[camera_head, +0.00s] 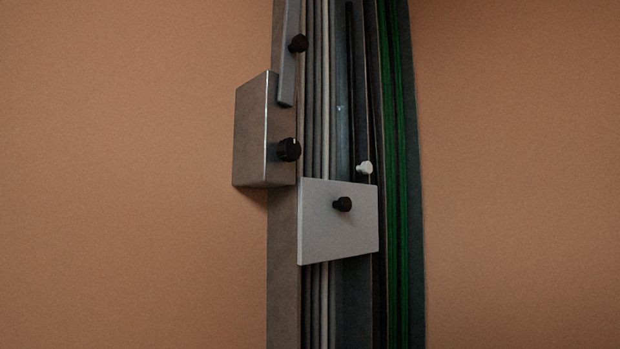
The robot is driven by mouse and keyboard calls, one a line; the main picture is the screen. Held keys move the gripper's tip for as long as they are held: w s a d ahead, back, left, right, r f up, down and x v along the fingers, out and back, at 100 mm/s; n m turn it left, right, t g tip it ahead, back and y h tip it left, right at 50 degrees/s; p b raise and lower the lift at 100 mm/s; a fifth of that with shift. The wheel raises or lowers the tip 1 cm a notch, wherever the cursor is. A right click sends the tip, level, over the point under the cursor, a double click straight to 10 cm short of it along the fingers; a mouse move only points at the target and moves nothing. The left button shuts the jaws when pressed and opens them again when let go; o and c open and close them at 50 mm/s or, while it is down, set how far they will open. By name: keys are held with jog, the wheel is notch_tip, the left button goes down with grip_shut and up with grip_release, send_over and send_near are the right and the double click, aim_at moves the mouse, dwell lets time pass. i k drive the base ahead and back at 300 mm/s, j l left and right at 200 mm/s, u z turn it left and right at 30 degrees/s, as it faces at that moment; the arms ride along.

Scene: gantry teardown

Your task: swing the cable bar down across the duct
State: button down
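The duct (284,270) is a tall upright channel with grey cables (317,90) and green cables (397,150) running along it. A narrow light grey bar (288,75), which looks like the cable bar, stands nearly upright along the duct's left side. A black knob (298,43) sits on or beside the bar; I cannot tell which. The bar does not lie across the duct in the visible part. My gripper is not in view.
A grey box (252,130) with a black knob (289,149) juts out at the duct's left. A pale plate (335,240) with a black knob (342,204) covers part of the cables. A white knob (364,167) is just above it. Plain orange-brown wall (520,180) lies either side.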

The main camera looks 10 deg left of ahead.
aim_at(293, 41)
jog(key=k+u, duration=0.15)
jog(key=u, duration=0.2)
jog(key=k+j+u, duration=0.1)
jog(key=u, duration=0.25)
jog(key=k, duration=0.05)
